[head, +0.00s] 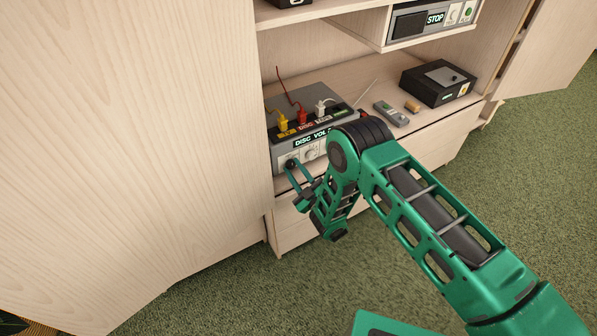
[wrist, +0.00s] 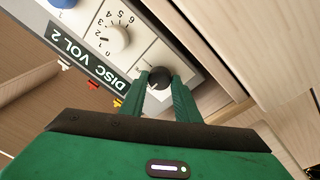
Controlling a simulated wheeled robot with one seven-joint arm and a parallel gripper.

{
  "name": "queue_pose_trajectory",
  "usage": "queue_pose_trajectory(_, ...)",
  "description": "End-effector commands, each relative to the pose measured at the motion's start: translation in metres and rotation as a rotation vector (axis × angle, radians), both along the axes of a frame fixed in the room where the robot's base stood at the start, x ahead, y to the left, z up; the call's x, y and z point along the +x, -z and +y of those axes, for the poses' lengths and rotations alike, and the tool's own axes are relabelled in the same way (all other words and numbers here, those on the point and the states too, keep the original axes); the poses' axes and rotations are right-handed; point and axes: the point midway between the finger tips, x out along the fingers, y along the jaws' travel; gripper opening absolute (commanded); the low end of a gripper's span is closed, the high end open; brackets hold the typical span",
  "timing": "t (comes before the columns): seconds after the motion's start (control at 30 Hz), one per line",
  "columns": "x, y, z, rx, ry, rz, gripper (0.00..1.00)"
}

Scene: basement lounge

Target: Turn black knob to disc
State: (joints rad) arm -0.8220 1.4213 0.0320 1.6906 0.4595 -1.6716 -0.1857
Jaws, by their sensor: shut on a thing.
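The grey device (head: 284,155) sits on the cabinet shelf, and its display (head: 313,137) reads "DISC VOL 2"; the display is upside down in the wrist view (wrist: 88,62). The black knob (wrist: 159,77) is on the device's front, at the left end in the head view (head: 291,163). My gripper (wrist: 159,83) is shut on the black knob, with one green finger on each side. In the head view my gripper (head: 293,167) reaches the knob from the front. The knob's pointer and most of its markings are hidden or too small to read.
A white numbered knob (wrist: 115,39) sits beside the black one. Yellow, red and white plugs (head: 302,117) stand on the device's top. A remote (head: 391,113) and a black box (head: 438,83) lie to the right. A cabinet door (head: 130,130) stands close on the left.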

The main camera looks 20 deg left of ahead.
Motion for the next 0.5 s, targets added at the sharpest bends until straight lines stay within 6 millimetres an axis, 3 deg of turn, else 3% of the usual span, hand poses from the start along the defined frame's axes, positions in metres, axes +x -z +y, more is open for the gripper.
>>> queue_pose_trajectory(0.27,-0.0005,0.0039,-0.0018,-0.006,0.002,0.006,0.07)
queue_pose_trajectory(0.3,-0.0005,0.0039,-0.0018,-0.006,0.002,0.006,0.36)
queue_pose_trajectory(0.33,-0.0004,0.0037,-0.0017,-0.006,0.002,0.006,0.43)
queue_pose_trajectory(0.37,-0.0004,0.0033,-0.0016,-0.006,0.002,0.005,0.47)
queue_pose_trajectory(0.5,-0.0002,0.0021,-0.0011,-0.003,0.001,0.003,0.47)
